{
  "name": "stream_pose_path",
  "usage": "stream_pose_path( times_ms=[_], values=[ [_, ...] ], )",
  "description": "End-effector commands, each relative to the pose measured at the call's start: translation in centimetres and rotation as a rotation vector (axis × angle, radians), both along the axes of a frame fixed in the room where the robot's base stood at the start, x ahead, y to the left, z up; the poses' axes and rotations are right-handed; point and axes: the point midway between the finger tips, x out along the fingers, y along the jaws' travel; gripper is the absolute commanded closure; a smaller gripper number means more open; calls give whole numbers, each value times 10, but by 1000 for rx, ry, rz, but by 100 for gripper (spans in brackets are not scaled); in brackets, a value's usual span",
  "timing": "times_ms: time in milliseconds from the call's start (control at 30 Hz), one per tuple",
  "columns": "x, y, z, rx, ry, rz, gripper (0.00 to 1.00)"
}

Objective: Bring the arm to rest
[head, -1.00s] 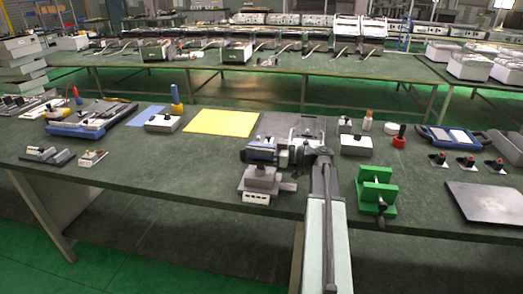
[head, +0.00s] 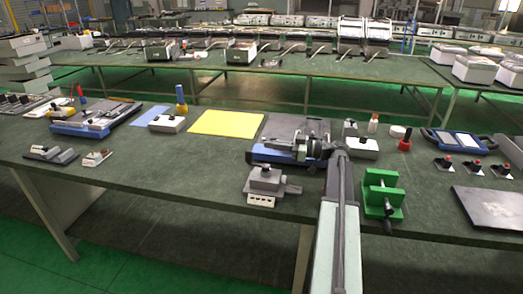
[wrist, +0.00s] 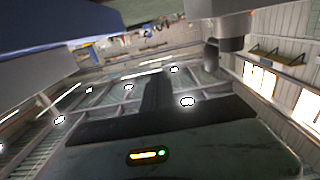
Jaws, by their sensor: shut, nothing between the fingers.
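My arm rises from the bottom of the head view over the front edge of the green workbench (head: 215,215). It is folded so that my gripper (head: 299,146) sits low over the back middle of the bench, in front of a dark plate with a blue edge (head: 262,157). The gripper is shut and empty, and its fingertips are small and hard to make out. A grey fixture with a white front (head: 265,187) stands on the bench to the front left, apart from the gripper. The wrist view faces up at the ceiling.
A green vise (head: 381,197) stands close to the right of my arm. White boxes (head: 363,148) and a red-and-black part (head: 404,139) stand behind it. A yellow sheet (head: 228,123) lies at the left.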

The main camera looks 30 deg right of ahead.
Motion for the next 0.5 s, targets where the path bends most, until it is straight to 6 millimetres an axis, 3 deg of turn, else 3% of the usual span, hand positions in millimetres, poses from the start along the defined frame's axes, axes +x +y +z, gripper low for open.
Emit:
stream_pose_path(
  times_ms=[33, 133, 500],
  values=[
    [4, -13, 0, 0, 0, 0, 100],
    [5, -24, 0, 0, 0, 1, 100],
    [6, -22, 5, 0, 0, 7, 100]
  ],
)
